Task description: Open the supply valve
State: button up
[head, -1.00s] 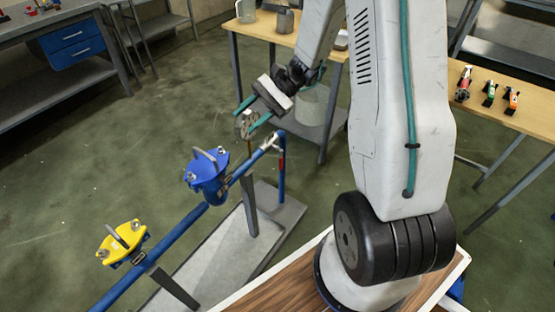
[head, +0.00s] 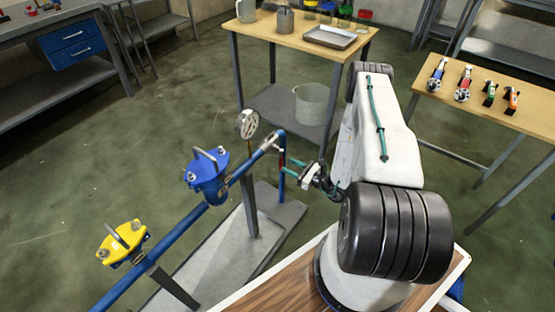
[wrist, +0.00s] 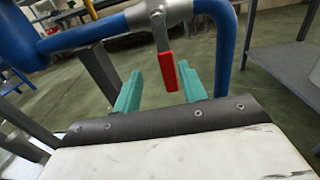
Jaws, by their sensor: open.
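The supply valve is a metal body (wrist: 165,14) on the blue pipe with a red lever (wrist: 166,70) hanging straight down. In the head view the red lever (head: 282,182) is a small strip beside the upright blue pipe. My gripper (wrist: 160,74) has two teal fingers, spread apart. In the wrist view the lever's lower end shows between the fingertips, with a gap on each side. I cannot tell whether it lies at fingertip depth. In the head view my gripper (head: 288,173) is low, right beside the lever.
The blue pipe (head: 175,228) carries a blue valve (head: 207,178), a yellow valve (head: 123,243) and a round gauge or wheel (head: 248,124). The pipe's upright leg (wrist: 225,55) is close right of my right finger. A wooden table (head: 300,50) stands behind; a tool bench (head: 470,112) is at right.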

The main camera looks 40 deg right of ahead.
aim_at(282, 161)
jog(key=shift+w+d+f+h, duration=0.2)
jog(key=shift+d+f+h, duration=0.05)
jog(key=shift+f+h, duration=0.05)
jog(key=x, duration=0.7)
jog(key=shift+w+r, duration=0.1)
jog(key=shift+w, duration=0.1)
grip_shut()
